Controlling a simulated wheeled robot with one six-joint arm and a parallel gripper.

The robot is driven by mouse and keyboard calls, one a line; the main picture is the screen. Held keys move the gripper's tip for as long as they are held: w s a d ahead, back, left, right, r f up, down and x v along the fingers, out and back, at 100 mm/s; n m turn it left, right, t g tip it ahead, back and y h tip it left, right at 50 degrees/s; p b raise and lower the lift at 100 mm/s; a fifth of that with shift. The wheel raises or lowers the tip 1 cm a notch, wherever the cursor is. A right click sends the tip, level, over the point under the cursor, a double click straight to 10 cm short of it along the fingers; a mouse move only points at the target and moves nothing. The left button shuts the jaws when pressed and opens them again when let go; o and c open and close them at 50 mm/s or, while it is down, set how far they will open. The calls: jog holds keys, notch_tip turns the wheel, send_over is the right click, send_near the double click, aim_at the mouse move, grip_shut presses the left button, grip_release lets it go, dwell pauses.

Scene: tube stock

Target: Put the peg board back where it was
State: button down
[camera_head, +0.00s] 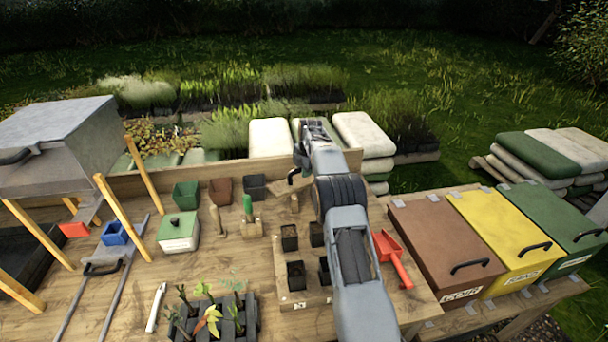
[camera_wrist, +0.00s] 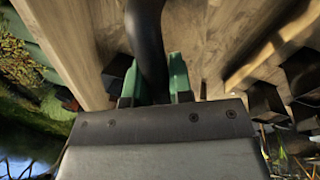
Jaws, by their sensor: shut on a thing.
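My gripper (camera_head: 305,165) is over the back of the bench, near the low back board. In the wrist view its two green fingertips (camera_wrist: 154,82) are shut on a thick black curved handle (camera_wrist: 149,35). A dark curved piece (camera_head: 293,176) shows beside my gripper in the head view. I cannot tell what the handle belongs to, since my arm and the frame edge hide the rest. I cannot pick out the peg board for certain. A wooden board (camera_head: 293,304) with several black pots lies on the bench, partly behind my arm.
A wooden block with a green handle (camera_head: 248,205), a green-and-white box (camera_head: 178,232) and empty pots stand left of my arm. A seedling tray (camera_head: 250,320) is at the front. A red scoop (camera_head: 393,258) and lidded bins (camera_head: 445,245) are right. Bare bench lies left of the pot board.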

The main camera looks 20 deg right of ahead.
aim_at(304, 180)
jog(key=shift+w+d+f, duration=0.1)
jog(key=shift+w+f, duration=0.15)
notch_tip(304, 180, down, 3)
jog(key=shift+p, duration=0.4)
jog(key=shift+f, duration=0.15)
jog(key=shift+f+b, duration=0.4)
jog(key=shift+f, duration=0.15)
jog(key=c, duration=1)
grip_release()
jog(key=shift+r, duration=0.1)
